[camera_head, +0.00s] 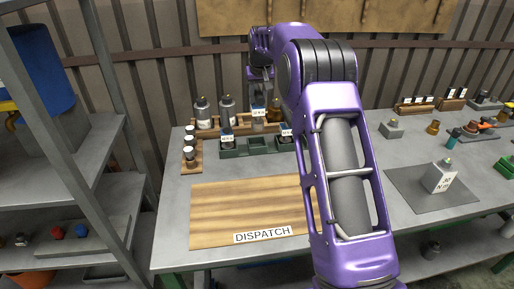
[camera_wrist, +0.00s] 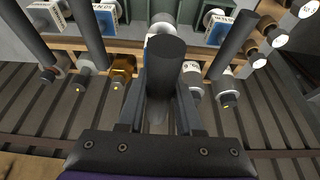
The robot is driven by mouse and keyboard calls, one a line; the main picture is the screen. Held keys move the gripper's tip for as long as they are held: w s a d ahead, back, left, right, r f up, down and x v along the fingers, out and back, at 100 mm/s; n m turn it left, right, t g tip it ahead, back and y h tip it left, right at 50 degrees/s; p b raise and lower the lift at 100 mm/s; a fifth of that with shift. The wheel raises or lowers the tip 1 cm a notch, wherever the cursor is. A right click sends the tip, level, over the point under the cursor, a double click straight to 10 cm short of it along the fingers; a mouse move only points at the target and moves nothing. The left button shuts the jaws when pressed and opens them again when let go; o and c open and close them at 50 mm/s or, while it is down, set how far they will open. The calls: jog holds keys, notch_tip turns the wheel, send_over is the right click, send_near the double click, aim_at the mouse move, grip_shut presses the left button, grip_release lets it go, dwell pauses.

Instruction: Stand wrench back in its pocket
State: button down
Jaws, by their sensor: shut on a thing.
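My gripper (camera_head: 261,92) is above the back of the bench, over the green pocketed rack (camera_head: 232,153). In the wrist view my gripper (camera_wrist: 166,90) is shut on a dark round handle, apparently the wrench (camera_wrist: 166,62).
Labelled bottles (camera_head: 203,112) stand in a wooden rack behind the green rack. An amber bottle (camera_wrist: 122,68) is close to my fingers. Small jars (camera_head: 190,152) stand at the left. The wooden DISPATCH board (camera_head: 225,205) in front is clear.

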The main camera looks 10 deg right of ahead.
aim_at(257, 121)
jog(key=shift+w+r, duration=0.2)
jog(key=shift+w, duration=0.15)
jog(key=shift+w+a+f, duration=0.1)
jog(key=shift+f, duration=0.2)
notch_tip(257, 121, down, 9)
jog(key=shift+f, duration=0.15)
jog(key=shift+f+b, duration=0.1)
jog(key=shift+b, duration=0.25)
jog(key=c, duration=1)
grip_release()
jog(key=shift+f, duration=0.15)
jog(key=o, duration=0.4)
